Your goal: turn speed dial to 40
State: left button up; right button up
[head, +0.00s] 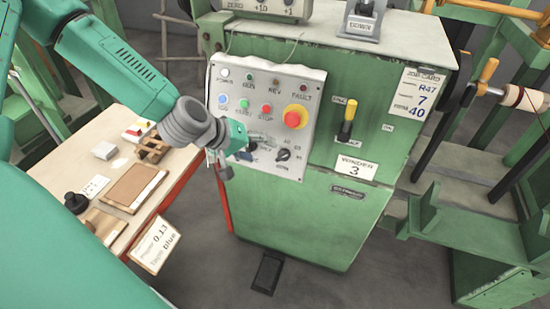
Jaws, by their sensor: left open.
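The grey control panel (250,75) is on the front of the green winder. A black dial (283,155) with small marks around it sits at the panel's lower right; its marks are too small to read surely. My left gripper (231,154) is open and empty at the panel's lower left, left of this dial and apart from it. My right gripper is out of view.
A red emergency button (295,116) is above the dial, with smaller buttons and lamps around. A yellow-handled lever (347,120) is to the right. A job card (418,91) shows R47, 7 and 40. A bench (165,187) with small parts stands at left; a pedal (267,273) lies on the floor.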

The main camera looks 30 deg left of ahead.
aim_at(280, 157)
pick_arm(q)
jog(key=w+d+f, duration=0.2)
jog(key=d, duration=0.1)
jog(key=w+d+f, duration=0.1)
jog(key=d, duration=0.1)
jog(key=shift+w+d+b, duration=0.15)
jog(key=shift+w+b, duration=0.15)
jog(key=shift+b, duration=0.05)
jog(key=shift+w+f, duration=0.15)
jog(key=shift+f, duration=0.05)
jog(key=shift+w+a+f, duration=0.3)
jog(key=shift+a+f, duration=0.1)
jog(key=shift+a, duration=0.4)
jog(key=shift+w+a+f, duration=0.25)
jog(key=shift+a+f, duration=0.15)
jog(key=shift+a, duration=0.35)
jog(key=shift+s+d+r, duration=0.1)
jog(key=shift+d+r, duration=0.1)
jog(key=shift+d, duration=0.5)
jog(key=c, duration=1.1)
jog(key=shift+d+r, duration=0.1)
jog(key=shift+d, duration=0.45)
jog(key=shift+c, duration=0.4)
jog(key=shift+a, duration=0.45)
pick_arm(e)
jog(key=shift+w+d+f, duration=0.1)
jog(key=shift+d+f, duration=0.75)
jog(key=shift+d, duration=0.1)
